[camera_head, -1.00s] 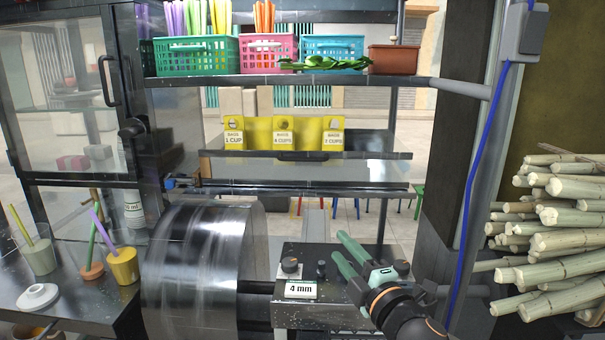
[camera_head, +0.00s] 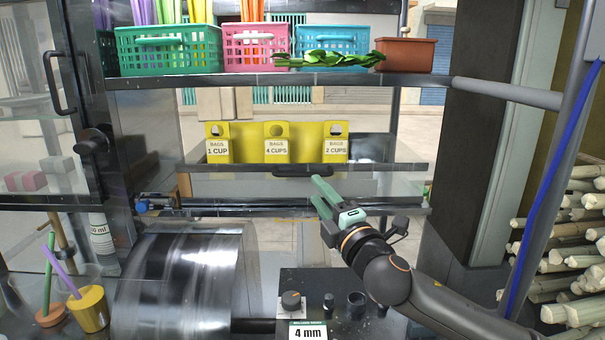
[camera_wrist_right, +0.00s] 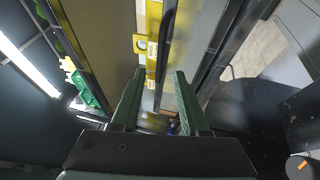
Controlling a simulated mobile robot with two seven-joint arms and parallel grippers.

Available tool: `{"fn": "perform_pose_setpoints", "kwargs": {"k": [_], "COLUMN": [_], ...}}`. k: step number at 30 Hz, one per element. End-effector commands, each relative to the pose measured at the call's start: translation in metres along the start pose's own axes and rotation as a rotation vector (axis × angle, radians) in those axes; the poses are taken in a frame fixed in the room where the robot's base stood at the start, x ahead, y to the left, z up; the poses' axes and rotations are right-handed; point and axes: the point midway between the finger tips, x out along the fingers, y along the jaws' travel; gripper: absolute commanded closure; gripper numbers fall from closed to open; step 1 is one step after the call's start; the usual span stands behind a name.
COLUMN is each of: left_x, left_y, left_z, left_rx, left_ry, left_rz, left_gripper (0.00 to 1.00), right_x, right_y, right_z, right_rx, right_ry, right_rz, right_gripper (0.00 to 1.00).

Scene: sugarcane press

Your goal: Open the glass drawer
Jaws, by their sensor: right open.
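The glass drawer (camera_head: 390,184) hangs under the upper shelf, with a see-through front panel and a dark bar handle (camera_head: 302,172) along its top edge. It looks closed, though I cannot be sure. My right gripper (camera_head: 318,191) has green fingers and is open and empty, just below and in front of the handle's right part. In the right wrist view, the gripper (camera_wrist_right: 160,90) has its two fingers apart. My left gripper is not in view.
Yellow bag holders (camera_head: 277,143) stand behind the handle. The shelf above (camera_head: 280,80) carries coloured baskets and a brown pot (camera_head: 403,55). A metal drum (camera_head: 180,285) and a control box (camera_head: 335,300) are below. Sugarcane stalks (camera_head: 570,260) are stacked at right.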

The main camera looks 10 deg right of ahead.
Motion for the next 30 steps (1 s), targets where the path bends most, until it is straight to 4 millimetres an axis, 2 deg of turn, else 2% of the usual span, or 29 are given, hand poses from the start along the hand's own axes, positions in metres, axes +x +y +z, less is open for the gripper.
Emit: {"fn": "perform_pose_setpoints", "kwargs": {"k": [6,15,21,29,30], "left_x": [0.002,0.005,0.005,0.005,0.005], "left_y": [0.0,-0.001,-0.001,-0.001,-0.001], "left_z": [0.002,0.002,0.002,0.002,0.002], "left_rx": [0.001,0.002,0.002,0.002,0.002], "left_ry": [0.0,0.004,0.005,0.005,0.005], "left_rz": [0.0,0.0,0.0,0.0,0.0], "left_gripper": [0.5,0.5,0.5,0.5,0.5], "right_x": [0.038,0.072,0.081,0.081,0.081], "right_y": [0.001,0.0,0.0,0.0,0.0], "right_z": [0.0,0.0,0.0,0.0,0.0], "right_rx": [0.0,0.002,0.002,0.001,0.001], "right_ry": [-0.001,0.0,0.0,0.0,0.0], "right_rz": [0.002,0.0,0.0,0.0,0.0], "right_gripper": [0.55,0.55,0.55,0.55,0.59]}}
